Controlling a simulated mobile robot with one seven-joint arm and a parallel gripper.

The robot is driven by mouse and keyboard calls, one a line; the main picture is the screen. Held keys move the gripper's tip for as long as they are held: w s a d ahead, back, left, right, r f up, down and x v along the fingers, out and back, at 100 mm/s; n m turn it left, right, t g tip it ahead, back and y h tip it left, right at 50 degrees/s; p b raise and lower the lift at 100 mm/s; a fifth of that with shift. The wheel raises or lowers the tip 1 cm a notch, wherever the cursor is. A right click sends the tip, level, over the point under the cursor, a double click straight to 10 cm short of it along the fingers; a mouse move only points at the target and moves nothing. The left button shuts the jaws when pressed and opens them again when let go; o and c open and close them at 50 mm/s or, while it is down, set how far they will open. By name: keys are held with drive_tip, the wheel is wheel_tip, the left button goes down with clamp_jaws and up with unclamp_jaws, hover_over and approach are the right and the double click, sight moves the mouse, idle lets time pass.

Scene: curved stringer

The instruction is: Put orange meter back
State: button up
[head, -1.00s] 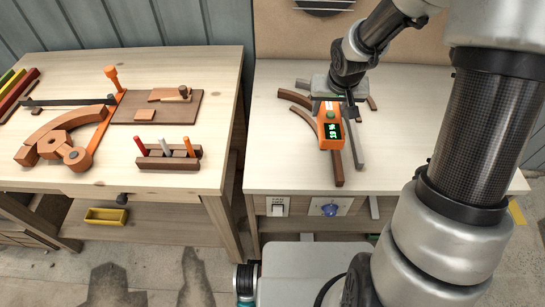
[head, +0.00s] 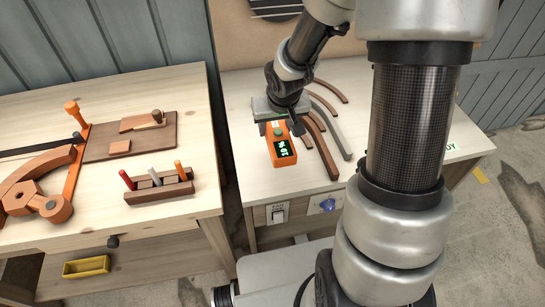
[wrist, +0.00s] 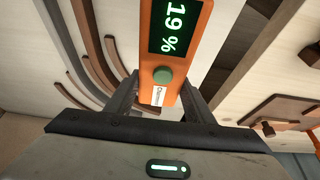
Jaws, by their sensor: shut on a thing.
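The orange meter (head: 283,152) has a dark display with green digits and a green button. In the wrist view the meter (wrist: 172,75) reads 19 % and sits between the two fingers. My gripper (head: 279,127) is shut on it near its button end, over the left part of the right-hand bench. I cannot tell whether the meter touches the bench top or hangs just above it.
Curved brown and grey strips (head: 325,125) lie just right of the meter on the right bench (head: 236,112). A gap separates it from the left bench, which holds a wooden pen block (head: 159,191), a brown board (head: 130,137) and an orange clamp (head: 76,155). Bare bench top lies left of the meter.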

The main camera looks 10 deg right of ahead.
wheel_tip(320, 180, down, 8)
drive_tip(key=shift+b, duration=1.2)
drive_tip(key=shift+f, duration=0.15)
drive_tip(key=o, duration=1.1)
drive_tip(key=shift+c, duration=0.2)
